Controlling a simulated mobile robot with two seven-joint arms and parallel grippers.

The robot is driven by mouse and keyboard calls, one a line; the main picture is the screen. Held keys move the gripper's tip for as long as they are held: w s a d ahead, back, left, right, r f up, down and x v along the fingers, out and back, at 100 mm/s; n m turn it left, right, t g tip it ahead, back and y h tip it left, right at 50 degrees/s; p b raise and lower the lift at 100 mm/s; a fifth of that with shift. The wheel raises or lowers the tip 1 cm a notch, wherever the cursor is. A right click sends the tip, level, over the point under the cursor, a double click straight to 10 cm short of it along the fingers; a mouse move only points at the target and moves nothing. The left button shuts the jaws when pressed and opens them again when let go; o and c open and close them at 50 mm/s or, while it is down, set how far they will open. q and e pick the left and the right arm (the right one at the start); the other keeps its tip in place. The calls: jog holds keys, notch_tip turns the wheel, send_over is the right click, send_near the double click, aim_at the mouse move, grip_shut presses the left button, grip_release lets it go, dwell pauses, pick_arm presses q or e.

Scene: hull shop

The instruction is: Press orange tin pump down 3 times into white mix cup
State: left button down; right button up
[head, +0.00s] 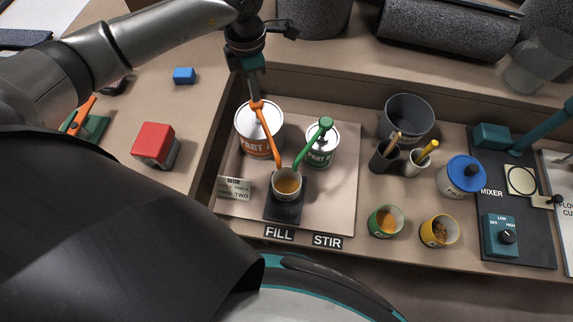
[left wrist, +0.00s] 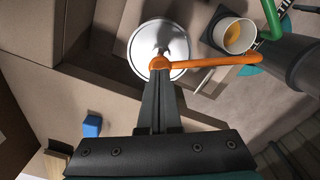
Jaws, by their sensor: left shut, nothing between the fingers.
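The orange tin (head: 253,143), marked PART A, stands on a pale board with its orange pump (head: 268,128) on top. The pump's spout reaches over the white mix cup (head: 287,196), which sits on a black pad and holds some amber liquid. In the left wrist view the pump (left wrist: 205,62) and cup (left wrist: 236,38) also show. My left gripper (head: 254,98) is shut and empty, with its tips at the top of the pump head; it also shows in the left wrist view (left wrist: 160,72). Touching or just apart, I cannot tell. My right gripper is not in view.
A green-pump tin (head: 321,150) stands to the right, its spout also toward the cup. A sign (head: 235,188), dark cups, a green tin (head: 385,221), a yellow tin (head: 438,231) and a mixer (head: 495,190) stand around.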

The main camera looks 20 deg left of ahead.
pick_arm(q)
jog(key=shift+f+b, duration=0.7)
jog(key=shift+f, duration=0.2)
jog(key=shift+s+a+f+b, duration=0.1)
jog(key=shift+f+b, duration=0.2)
jog(key=shift+f, duration=0.1)
jog(key=shift+s+a+f+b, duration=0.1)
jog(key=shift+f+b, duration=0.2)
jog(key=shift+f, duration=0.1)
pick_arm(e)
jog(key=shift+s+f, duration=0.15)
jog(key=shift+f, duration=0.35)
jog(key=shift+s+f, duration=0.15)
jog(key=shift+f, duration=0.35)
pick_arm(q)
jog(key=shift+w+d+r+p, duration=0.1)
jog(key=shift+r+p, duration=0.7)
jog(key=shift+r, duration=0.2)
jog(key=shift+r+p, duration=0.5)
jog(key=shift+r, duration=0.15)
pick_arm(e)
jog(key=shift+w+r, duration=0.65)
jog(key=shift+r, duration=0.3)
pick_arm(q)
jog(key=shift+w+d, duration=0.1)
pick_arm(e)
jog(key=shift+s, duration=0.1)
